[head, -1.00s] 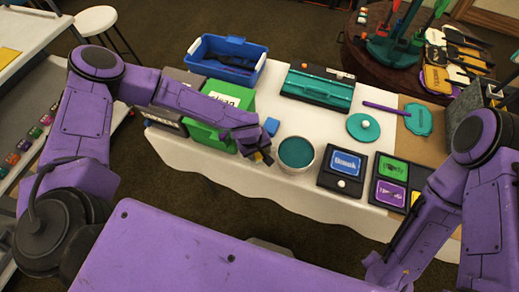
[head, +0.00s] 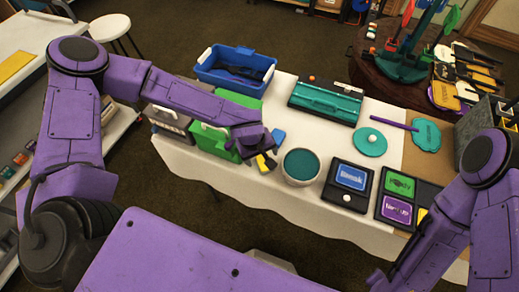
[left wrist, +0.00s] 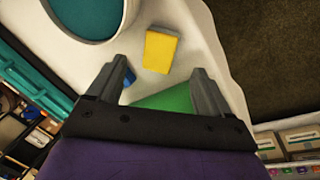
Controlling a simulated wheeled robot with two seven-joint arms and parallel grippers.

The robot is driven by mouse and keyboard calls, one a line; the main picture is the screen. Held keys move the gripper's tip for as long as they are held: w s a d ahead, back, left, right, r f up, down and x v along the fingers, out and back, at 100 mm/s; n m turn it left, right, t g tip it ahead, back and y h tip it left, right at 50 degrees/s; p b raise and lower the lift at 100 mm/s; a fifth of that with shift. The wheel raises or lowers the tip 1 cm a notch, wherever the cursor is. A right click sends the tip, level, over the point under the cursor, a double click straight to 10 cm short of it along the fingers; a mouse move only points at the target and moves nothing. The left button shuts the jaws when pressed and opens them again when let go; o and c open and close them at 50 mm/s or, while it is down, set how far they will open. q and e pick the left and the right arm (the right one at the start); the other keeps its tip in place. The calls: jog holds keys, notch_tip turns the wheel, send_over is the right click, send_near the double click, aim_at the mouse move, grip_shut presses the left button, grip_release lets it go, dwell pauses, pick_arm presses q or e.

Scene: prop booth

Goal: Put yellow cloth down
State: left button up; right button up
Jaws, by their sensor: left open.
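The yellow cloth (left wrist: 160,50) looks like a small folded block in the left wrist view. It lies on the white-covered table (left wrist: 205,35), just beyond and between my left fingertips. In the head view only a bit of the yellow cloth (head: 261,163) shows under my left gripper, near the table's front edge. My left gripper (head: 266,154) is open, and its two spread fingers (left wrist: 160,68) show in the left wrist view with nothing clamped between them. The right arm shows at the right of the head view, but its gripper is not visible.
A pot with a teal top (head: 301,165) stands just right of the cloth. A green box (head: 213,141) is left, and a small blue block (head: 279,135) behind.

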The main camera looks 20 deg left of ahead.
pick_arm(q)
jog(key=d+v, duration=0.1)
jog(key=v, duration=0.5)
jog(key=s+a+f+y, duration=0.2)
jog(key=s+a+f, duration=0.2)
jog(key=s+f, duration=0.3)
jog(key=s+a+f+y, duration=0.3)
jog(key=s+a+f, duration=0.1)
jog(key=s+f, duration=0.25)
jog(key=s+a+f+m+t, duration=0.1)
jog(key=s+a+f+m, duration=0.1)
jog(key=s+a, duration=0.55)
notch_tip(320, 180, down, 6)
jog(key=b, duration=0.5)
jog(key=shift+w+a+b, duration=0.2)
jog(key=shift+a+b, duration=0.1)
jog(key=shift+b, duration=0.05)
jog(key=shift+f, duration=0.15)
